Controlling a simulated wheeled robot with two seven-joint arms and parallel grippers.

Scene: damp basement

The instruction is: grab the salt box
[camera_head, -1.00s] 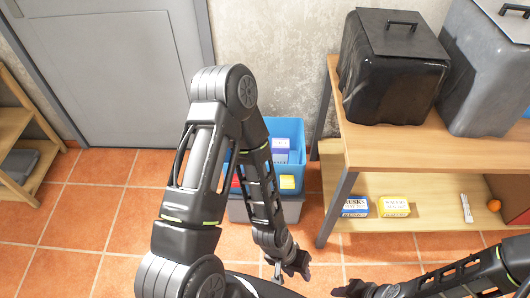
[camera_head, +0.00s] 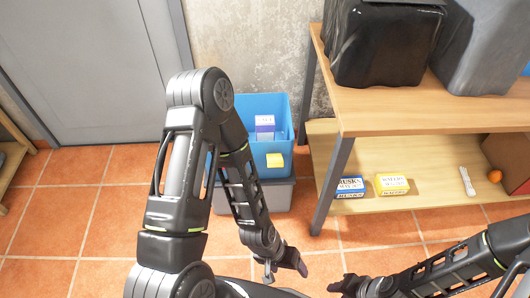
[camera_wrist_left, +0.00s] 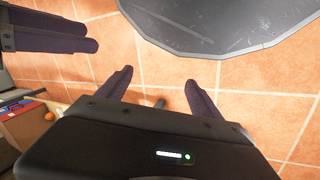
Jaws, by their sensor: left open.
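No box that I can read as salt is in view. A white and purple box (camera_head: 265,125) stands inside a blue crate (camera_head: 262,104), its print too small to read. A blue and white box (camera_head: 350,187) marked HUSKS and a yellow and white box (camera_head: 391,184) lie on the lower shelf. My left gripper (camera_head: 288,268) hangs above the floor in front of the crate, apart from all boxes. The left wrist view shows its fingers (camera_wrist_left: 158,80) open and empty over tiles. My right gripper (camera_head: 342,286) is at the bottom; its opening is unclear.
The blue crate sits on a grey bin (camera_head: 270,194), with a yellow patch on its front. A wooden shelf unit (camera_head: 400,118) carries a black bin (camera_head: 383,45) and a grey bin (camera_head: 480,48). An orange (camera_head: 494,175) lies on the lower shelf. Tiled floor is clear at left.

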